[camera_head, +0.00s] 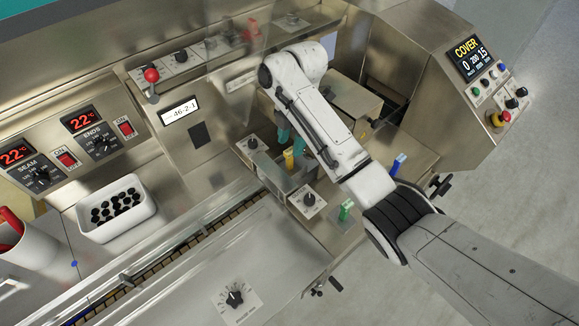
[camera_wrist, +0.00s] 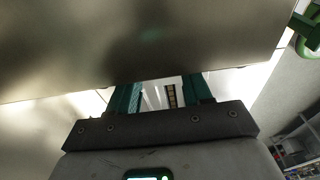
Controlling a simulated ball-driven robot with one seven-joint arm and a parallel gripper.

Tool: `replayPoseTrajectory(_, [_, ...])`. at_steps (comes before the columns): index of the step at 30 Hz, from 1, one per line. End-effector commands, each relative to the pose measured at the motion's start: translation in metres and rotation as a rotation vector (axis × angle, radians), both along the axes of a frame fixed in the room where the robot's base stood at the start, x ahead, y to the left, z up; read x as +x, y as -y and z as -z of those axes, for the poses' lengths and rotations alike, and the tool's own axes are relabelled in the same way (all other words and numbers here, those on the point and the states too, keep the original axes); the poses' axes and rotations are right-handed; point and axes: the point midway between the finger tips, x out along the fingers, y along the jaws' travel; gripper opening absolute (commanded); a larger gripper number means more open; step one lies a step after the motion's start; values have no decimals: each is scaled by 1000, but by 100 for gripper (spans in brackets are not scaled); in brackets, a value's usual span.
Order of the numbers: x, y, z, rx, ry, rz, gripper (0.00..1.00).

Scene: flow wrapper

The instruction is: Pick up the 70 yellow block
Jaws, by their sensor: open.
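The yellow block (camera_head: 288,158) stands upright among the metal parts at the middle of the machine. My gripper (camera_head: 290,138) has teal fingers and is just behind and above the yellow block, partly covered by my arm. In the wrist view my gripper (camera_wrist: 160,92) is open, with a gap between its fingers and no block visible there. A large metal surface hides most of that view. I cannot tell whether the fingers touch the block.
A green block (camera_head: 346,210) and a blue block (camera_head: 398,163) stand to the right. Black knobs (camera_head: 252,143) on metal plates flank the yellow block. A white bin (camera_head: 118,222) with dark pieces is at left. A transparent cover is above.

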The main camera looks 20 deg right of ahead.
Motion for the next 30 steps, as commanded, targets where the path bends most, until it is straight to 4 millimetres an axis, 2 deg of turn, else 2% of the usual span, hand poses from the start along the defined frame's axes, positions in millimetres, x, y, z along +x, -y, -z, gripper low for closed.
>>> replayPoseTrajectory(6, [-1, -2, 20, -2, 1, 0, 49])
replayPoseTrajectory(14, [-1, -3, 22, -1, 2, 0, 48])
replayPoseTrajectory(27, [-1, -3, 22, -2, 2, 0, 6])
replayPoseTrajectory(30, [-1, -3, 22, -2, 2, 0, 0])
